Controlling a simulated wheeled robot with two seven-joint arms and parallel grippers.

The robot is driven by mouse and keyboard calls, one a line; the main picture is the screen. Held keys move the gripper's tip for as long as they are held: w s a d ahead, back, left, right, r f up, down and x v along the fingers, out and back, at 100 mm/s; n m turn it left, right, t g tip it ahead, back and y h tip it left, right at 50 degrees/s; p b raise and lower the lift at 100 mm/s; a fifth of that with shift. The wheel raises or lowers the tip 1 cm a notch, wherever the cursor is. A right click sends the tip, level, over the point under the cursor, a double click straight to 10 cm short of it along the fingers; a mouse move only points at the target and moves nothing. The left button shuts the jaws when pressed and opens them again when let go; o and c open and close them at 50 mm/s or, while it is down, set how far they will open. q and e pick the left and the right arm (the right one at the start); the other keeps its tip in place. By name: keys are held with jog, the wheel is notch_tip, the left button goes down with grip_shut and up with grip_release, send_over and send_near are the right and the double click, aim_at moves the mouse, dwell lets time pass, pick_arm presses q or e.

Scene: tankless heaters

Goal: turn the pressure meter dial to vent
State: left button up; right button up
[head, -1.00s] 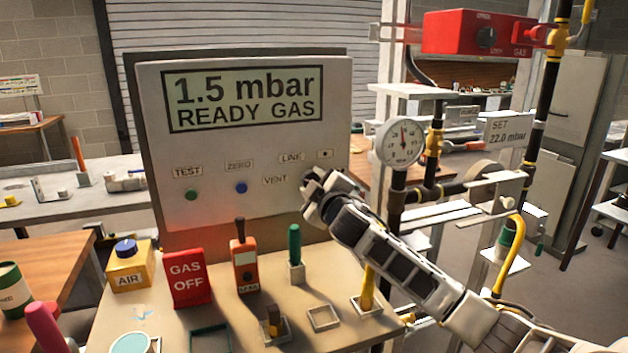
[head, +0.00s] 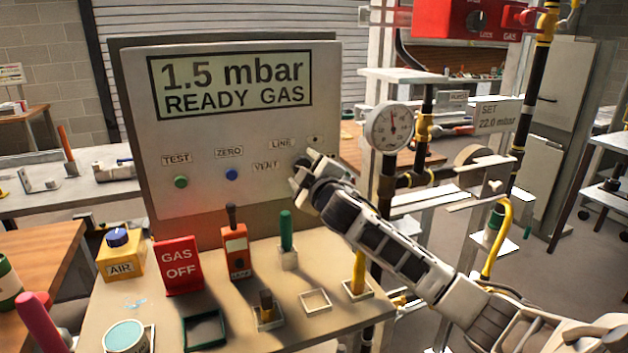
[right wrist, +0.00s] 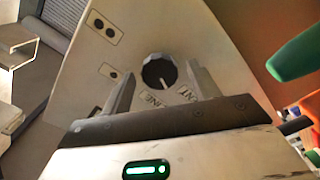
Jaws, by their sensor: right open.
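The pressure meter (head: 245,115) is a grey panel whose screen reads "1.5 mbar READY GAS". Its dial (right wrist: 158,72) is a round dark knob with a white pointer line, between the fingers of my right gripper (right wrist: 162,70) in the right wrist view. The pointer aims down in that view, between the LINE and VENT labels. In the head view my open right gripper (head: 303,172) is at the panel's lower right, right of the VENT label (head: 266,166), and largely hides the dial. Finger contact with the knob cannot be told. My left gripper is out of view.
The bench in front holds a red GAS OFF sign (head: 179,267), an orange tool (head: 235,251), a green-handled piece (head: 286,231) and a yellow AIR box (head: 120,256). A round gauge (head: 388,127) and pipes stand right of the panel, near my right arm.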

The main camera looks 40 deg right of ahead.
jog(key=b+v, duration=0.2)
jog(key=v, duration=1.3)
jog(key=shift+s, duration=0.35)
jog(key=shift+f, duration=0.15)
jog(key=s+a+f+m+g, duration=0.1)
jog(key=s+a+f+g, duration=0.15)
jog(key=f, duration=0.35)
jog(key=s+a+f+m+g+y, duration=0.1)
jog(key=s+f+m+g, duration=0.1)
jog(key=s+f, duration=0.3)
jog(key=s+a+f+m+g, duration=0.1)
jog(key=s+a+f+g, duration=0.15)
jog(key=f, duration=0.45)
jog(key=s+a+f+m+g+y, duration=0.1)
jog(key=s+a+f+g+y, duration=0.15)
jog(key=s+a+f, duration=0.35)
jog(key=s+a+f+m+g+y, duration=0.1)
jog(key=s+a+f+g, duration=0.25)
jog(key=s, duration=0.55)
jog(key=w+a+f+t+y, duration=0.3)
jog(key=w+a+f+t, duration=0.2)
jog(key=w+t, duration=0.1)
jog(key=shift+w+a, duration=0.2)
jog(key=shift+a, duration=0.1)
